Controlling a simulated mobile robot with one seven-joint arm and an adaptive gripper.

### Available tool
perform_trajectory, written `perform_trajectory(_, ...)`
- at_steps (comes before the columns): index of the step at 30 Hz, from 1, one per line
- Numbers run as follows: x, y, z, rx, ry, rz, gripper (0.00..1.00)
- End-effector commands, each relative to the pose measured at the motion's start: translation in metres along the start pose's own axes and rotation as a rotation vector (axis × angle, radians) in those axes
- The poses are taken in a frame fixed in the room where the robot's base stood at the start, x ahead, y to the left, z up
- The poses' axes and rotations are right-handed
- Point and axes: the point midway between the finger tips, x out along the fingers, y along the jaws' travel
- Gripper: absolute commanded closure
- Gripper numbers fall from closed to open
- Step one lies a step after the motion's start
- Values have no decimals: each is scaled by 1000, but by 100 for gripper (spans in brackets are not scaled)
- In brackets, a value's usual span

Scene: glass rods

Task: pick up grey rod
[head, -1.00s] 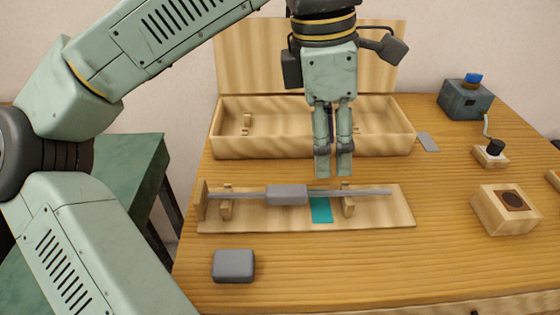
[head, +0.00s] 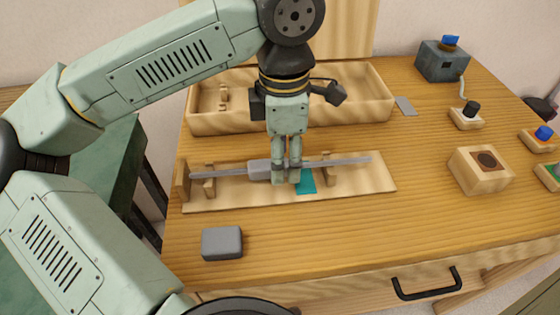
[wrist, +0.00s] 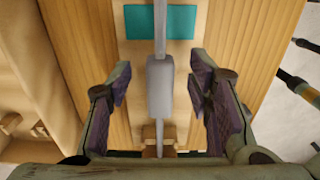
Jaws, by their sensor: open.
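The grey rod (head: 345,161) lies level across two wooden supports on a wooden board (head: 375,182), with a thicker grey block (head: 259,170) around it left of its middle. My gripper (head: 286,181) is at the rod, just right of the block in the head view, and hides part of it. In the wrist view the rod (wrist: 160,25) and its block (wrist: 160,88) run between my two fingers (wrist: 162,88), which stand open with a gap on each side. A teal patch (head: 306,182) on the board lies beside the fingers.
A wooden open box (head: 350,112) with a raised lid stands behind the board. A grey rounded block (head: 222,243) lies in front. A wooden block with a dark round top (head: 482,170) and several buttons stand at the right. The front table middle is clear.

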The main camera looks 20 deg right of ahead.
Motion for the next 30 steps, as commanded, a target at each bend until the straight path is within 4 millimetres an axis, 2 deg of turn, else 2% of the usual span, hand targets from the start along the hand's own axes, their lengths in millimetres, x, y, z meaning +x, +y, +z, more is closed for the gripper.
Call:
perform_trajectory(9, 6, 0, 0, 0, -1, 0, 54)
perform_trajectory(30, 6, 0, 0, 0, -1, 0, 100)
